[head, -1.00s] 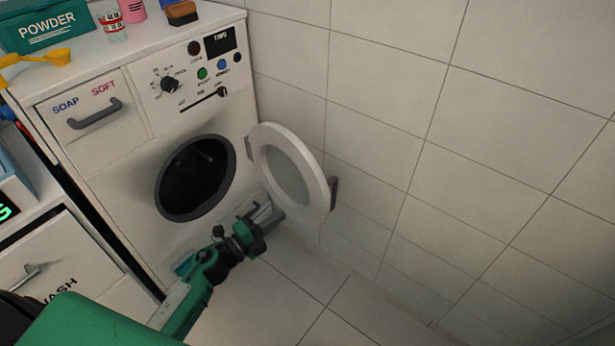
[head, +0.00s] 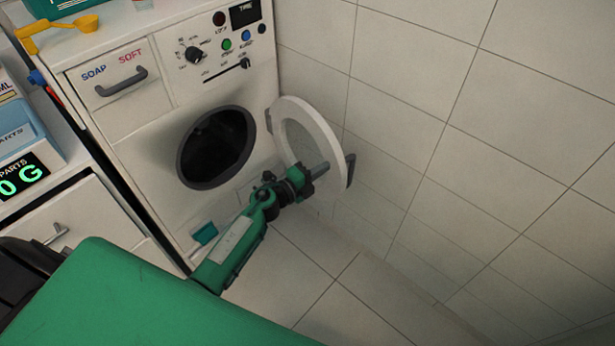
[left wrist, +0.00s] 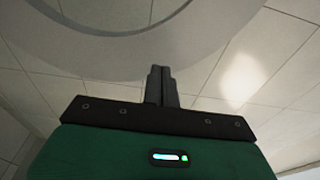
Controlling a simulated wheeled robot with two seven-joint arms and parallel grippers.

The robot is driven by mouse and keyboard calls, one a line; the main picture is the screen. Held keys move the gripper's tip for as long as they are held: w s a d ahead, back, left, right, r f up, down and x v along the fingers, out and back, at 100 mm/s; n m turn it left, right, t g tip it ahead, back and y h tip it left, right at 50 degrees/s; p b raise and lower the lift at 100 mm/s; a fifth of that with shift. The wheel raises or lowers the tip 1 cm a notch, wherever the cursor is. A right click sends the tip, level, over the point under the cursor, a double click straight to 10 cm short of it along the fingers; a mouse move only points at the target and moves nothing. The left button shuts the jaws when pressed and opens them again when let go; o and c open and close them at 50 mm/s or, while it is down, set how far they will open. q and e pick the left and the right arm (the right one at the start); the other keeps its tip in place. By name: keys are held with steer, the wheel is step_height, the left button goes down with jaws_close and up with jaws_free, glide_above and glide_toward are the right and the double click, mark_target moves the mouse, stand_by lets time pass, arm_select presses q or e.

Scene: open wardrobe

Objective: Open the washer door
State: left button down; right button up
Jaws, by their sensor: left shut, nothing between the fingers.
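The washer (head: 150,150) is a white front-loader with a dark round opening (head: 217,147). Its round door (head: 331,148), a white ring with a glass middle and a dark handle (head: 351,170), stands swung wide open to the right, near the tiled wall. My left gripper (head: 321,170) is at the lower inner side of the door, its fingers overlapping the glass in the head view. In the left wrist view the shut, empty fingers (left wrist: 161,86) point up at the door ring (left wrist: 130,55); contact cannot be told. My right gripper is not in view.
The tiled wall (head: 470,130) is close on the right of the door. The floor (head: 310,270) in front is clear. A soap drawer (head: 120,90) and control knobs sit above the opening. A yellow scoop (head: 60,33) lies on top.

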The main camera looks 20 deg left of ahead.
arm_select(q)
steer(key=shift+x, duration=0.8)
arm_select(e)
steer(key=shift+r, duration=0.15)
